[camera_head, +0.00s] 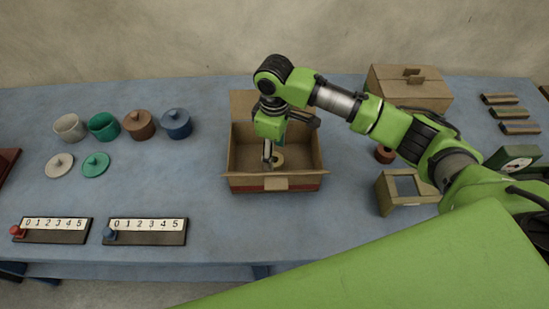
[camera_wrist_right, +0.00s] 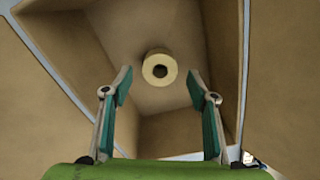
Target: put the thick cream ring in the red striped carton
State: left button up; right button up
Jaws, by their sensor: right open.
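The thick cream ring (camera_head: 278,160) is inside the open red striped carton (camera_head: 245,183), which stands mid-table with its flaps open. In the right wrist view the ring (camera_wrist_right: 160,69) shows whole, with its round hole facing the camera, beyond the fingertips and apart from both. My right gripper (camera_head: 270,153) points down into the carton, its fingers partly hiding the ring in the head view. Its two fingers (camera_wrist_right: 160,86) are spread open with nothing between them. I cannot tell whether the ring lies flat on the carton's floor. My left gripper is not in view.
A closed cardboard box (camera_head: 410,88) stands at the back right, and a small open-fronted frame box (camera_head: 405,192) is right of the carton. Several pots, including a blue one (camera_head: 176,124), and two number racks (camera_head: 145,232) are on the left.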

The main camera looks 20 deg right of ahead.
notch_tip(320, 180, up, 8)
jog(key=shift+b, duration=0.45)
